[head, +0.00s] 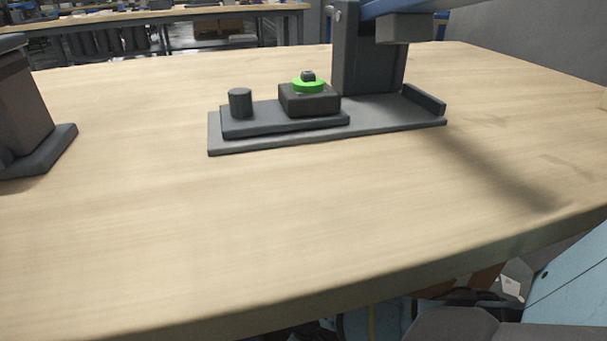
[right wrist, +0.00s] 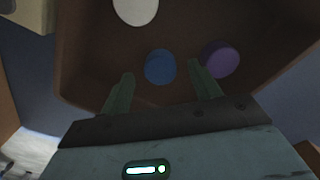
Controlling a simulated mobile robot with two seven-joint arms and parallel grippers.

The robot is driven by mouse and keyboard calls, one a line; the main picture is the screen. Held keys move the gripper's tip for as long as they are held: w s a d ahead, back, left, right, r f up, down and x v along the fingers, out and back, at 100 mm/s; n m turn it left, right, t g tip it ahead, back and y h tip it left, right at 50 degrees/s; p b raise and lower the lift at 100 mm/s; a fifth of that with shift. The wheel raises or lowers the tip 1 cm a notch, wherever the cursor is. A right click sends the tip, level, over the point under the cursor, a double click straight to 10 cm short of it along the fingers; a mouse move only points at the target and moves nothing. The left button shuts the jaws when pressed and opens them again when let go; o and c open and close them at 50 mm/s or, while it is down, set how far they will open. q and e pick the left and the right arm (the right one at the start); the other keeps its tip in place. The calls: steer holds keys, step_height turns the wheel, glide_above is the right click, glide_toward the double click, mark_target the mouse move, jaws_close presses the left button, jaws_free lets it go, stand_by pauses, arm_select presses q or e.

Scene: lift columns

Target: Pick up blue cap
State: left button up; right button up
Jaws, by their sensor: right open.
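The blue cap (right wrist: 160,67) is a round blue piece in a brown container (right wrist: 270,75) in the right wrist view. My right gripper (right wrist: 160,80) is open, with its two greenish fingers spread to the left and right of the cap in the picture. How far the fingertips are from the cap in depth I cannot tell. The fingers hold nothing. The blue cap does not show in the head view. My left gripper is in neither view.
A purple cap (right wrist: 221,57) lies right of the blue one, and a white cap (right wrist: 135,10) above. In the head view, a dark press fixture (head: 370,60) with a green ring (head: 308,85) stands on the wooden table (head: 150,230). The table's front is clear.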

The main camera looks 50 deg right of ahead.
steer(key=shift+f, duration=0.55)
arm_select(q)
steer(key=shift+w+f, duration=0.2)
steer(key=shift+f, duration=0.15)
arm_select(e)
steer(key=shift+r, duration=0.1)
steer(key=shift+c, duration=0.2)
steer(key=c, duration=0.7)
steer(key=shift+c, duration=1.2)
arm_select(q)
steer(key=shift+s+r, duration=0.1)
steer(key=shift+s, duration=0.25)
arm_select(e)
steer(key=shift+c, duration=0.4)
arm_select(q)
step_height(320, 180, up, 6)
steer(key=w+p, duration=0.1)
steer(key=p, duration=0.4)
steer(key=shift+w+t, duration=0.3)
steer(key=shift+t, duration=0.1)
arm_select(e)
step_height(320, 180, up, 10)
